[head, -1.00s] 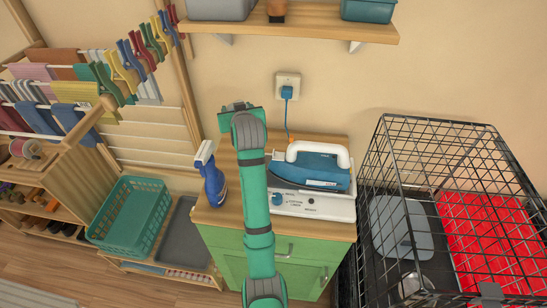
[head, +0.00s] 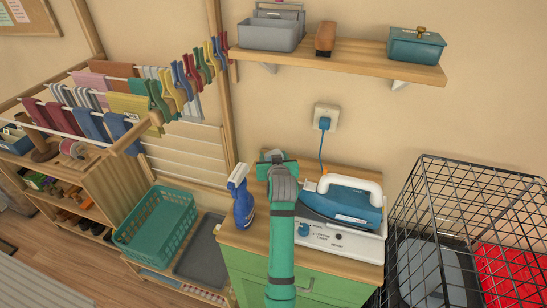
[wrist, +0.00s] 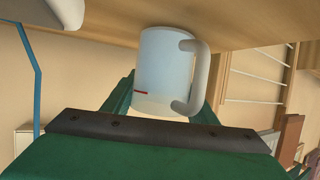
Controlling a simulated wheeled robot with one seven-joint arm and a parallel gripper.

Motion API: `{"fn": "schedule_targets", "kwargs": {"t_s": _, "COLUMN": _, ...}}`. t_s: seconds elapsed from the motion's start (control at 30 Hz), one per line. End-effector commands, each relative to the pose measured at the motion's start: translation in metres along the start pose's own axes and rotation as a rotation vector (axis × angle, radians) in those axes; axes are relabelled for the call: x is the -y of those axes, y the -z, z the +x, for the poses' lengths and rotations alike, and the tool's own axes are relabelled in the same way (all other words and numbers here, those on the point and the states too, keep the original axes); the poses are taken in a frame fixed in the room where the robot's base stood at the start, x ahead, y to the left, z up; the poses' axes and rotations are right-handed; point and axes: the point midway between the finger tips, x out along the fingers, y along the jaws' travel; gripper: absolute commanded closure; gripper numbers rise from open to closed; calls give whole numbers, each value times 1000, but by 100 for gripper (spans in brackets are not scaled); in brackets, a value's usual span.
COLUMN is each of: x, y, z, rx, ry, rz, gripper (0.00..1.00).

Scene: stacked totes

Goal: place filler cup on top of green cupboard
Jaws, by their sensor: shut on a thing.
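The filler cup (wrist: 162,72) is a pale bluish-white mug with a white handle (wrist: 195,78), seen in the wrist view between the green fingers of my gripper (wrist: 165,100). My gripper is shut on it. The green cupboard (head: 330,290) has a wooden top (head: 250,238) and stands against the wall. In the head view my gripper (head: 271,157) is over the back left part of that top, and the cup is hidden there. In the wrist view the cup's end is close to the wooden surface (wrist: 110,20); I cannot tell whether it touches.
A blue iron (head: 343,203) on its white base (head: 335,240) fills the right of the cupboard top. A blue spray bottle (head: 241,200) stands at the left edge. A wall shelf (head: 340,58) is above. A wire crate (head: 460,220) stands at right.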

Motion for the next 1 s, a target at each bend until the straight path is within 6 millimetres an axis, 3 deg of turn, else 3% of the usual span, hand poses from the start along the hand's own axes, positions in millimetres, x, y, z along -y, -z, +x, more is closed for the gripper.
{"fn": "schedule_targets", "kwargs": {"t_s": 0.17, "x": 0, "y": -2, "z": 1, "rx": -1, "ry": 0, "rz": 0, "gripper": 77}}
{"fn": "schedule_targets", "kwargs": {"t_s": 0.2, "x": 0, "y": -2, "z": 1, "rx": 0, "ry": 0, "rz": 0, "gripper": 43}}
{"fn": "schedule_targets", "kwargs": {"t_s": 0.27, "x": 0, "y": -2, "z": 1, "rx": 0, "ry": 0, "rz": 0, "gripper": 29}}
{"fn": "schedule_targets", "kwargs": {"t_s": 0.67, "x": -1, "y": 0, "z": -3, "rx": 0, "ry": -1, "rz": 0, "gripper": 29}}
{"fn": "schedule_targets", "kwargs": {"t_s": 0.87, "x": -2, "y": 0, "z": -32, "rx": -2, "ry": -2, "rz": 1, "gripper": 29}}
{"fn": "schedule_targets", "kwargs": {"t_s": 1.0, "x": -2, "y": 0, "z": -61, "rx": -1, "ry": -2, "rz": 1, "gripper": 29}}
